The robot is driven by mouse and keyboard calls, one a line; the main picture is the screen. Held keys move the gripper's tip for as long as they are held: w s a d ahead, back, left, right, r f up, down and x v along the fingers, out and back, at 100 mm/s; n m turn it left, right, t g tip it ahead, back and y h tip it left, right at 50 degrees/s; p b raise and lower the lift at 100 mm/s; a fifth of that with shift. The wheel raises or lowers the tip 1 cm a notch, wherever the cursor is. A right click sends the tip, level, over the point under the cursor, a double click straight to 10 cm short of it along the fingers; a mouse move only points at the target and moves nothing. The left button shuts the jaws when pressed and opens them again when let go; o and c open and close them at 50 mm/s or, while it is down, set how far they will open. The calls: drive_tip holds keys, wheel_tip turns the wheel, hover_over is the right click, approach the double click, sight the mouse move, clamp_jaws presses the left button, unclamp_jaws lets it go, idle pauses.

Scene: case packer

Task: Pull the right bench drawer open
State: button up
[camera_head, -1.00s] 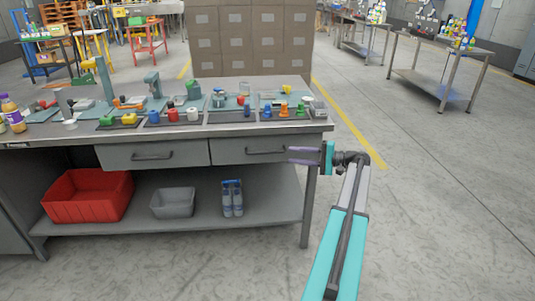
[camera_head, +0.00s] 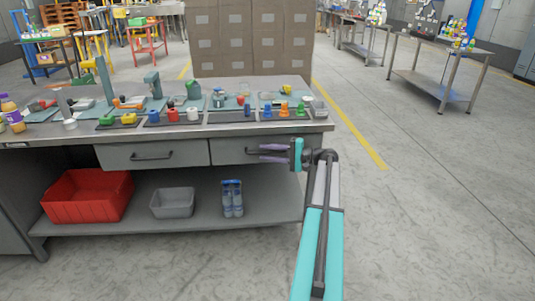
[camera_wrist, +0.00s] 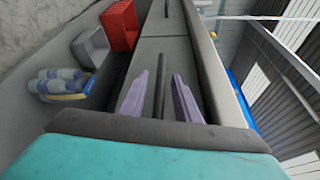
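The right bench drawer (camera_head: 226,152) has a grey front, flush with the left drawer, so it looks shut. Its dark bar handle (camera_wrist: 159,85) lies between my two purple fingers in the wrist view. My gripper (camera_head: 262,152) is open in front of this drawer, with one finger above the handle and one below. It also shows in the wrist view (camera_wrist: 160,76), with a gap visible on each side of the handle. In the head view the fingers hide part of the handle.
The left drawer (camera_head: 125,155) has its own handle. The bench top (camera_head: 312,126) carries trays of small parts. On the lower shelf (camera_head: 120,228) are a red bin (camera_head: 85,206), a grey bin (camera_head: 172,207) and bottles (camera_head: 232,204).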

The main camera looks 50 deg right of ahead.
drive_tip(key=shift+w, duration=0.1)
clamp_jaws()
drive_tip(key=shift+a, duration=0.1)
idle(0.3)
